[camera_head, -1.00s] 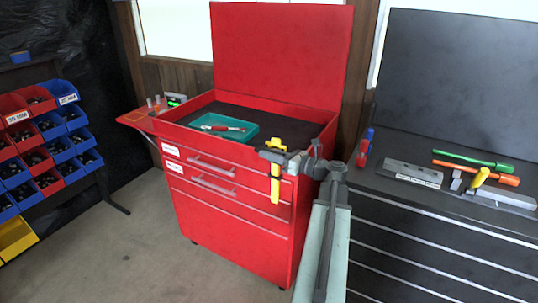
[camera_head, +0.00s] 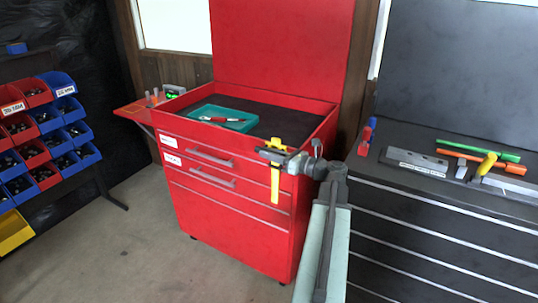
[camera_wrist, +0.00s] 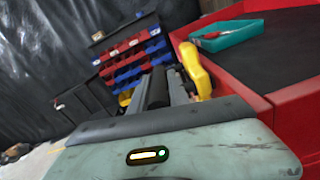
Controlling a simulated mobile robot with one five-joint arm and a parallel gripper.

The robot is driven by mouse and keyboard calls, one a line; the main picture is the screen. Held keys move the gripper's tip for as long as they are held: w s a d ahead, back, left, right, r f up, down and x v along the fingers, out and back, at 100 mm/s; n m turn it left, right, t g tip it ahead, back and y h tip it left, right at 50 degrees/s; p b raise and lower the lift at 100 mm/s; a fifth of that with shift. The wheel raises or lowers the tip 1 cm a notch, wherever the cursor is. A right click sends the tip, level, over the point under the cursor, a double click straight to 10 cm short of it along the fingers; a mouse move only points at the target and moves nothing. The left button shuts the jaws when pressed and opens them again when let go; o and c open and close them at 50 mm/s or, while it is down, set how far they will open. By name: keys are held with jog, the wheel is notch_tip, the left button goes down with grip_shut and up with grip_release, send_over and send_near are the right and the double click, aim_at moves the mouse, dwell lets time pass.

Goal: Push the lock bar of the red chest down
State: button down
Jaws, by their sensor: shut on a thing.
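The red chest (camera_head: 235,228) stands in the middle of the head view with its lid raised. A yellow lock bar (camera_head: 275,185) hangs upright over its front, near the right corner, with a wider yellow top above the gripper. My gripper (camera_head: 279,155) comes from the right and is shut on the bar just below its top. In the wrist view the fingers (camera_wrist: 166,90) point away and the yellow bar (camera_wrist: 194,70) shows at their right side. The hold itself is partly hidden.
A teal tray (camera_head: 207,109) with a red-handled tool lies inside the chest. At right is a dark workbench (camera_head: 440,215) with several tools. At left are red and blue bins (camera_head: 40,125). The floor (camera_head: 125,245) left of the chest is clear.

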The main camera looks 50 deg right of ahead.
jog(key=c, duration=1.5)
grip_release()
jog(key=shift+r, duration=0.15)
jog(key=shift+c, duration=0.2)
jog(key=v, duration=0.8)
jog(key=shift+w, duration=0.1)
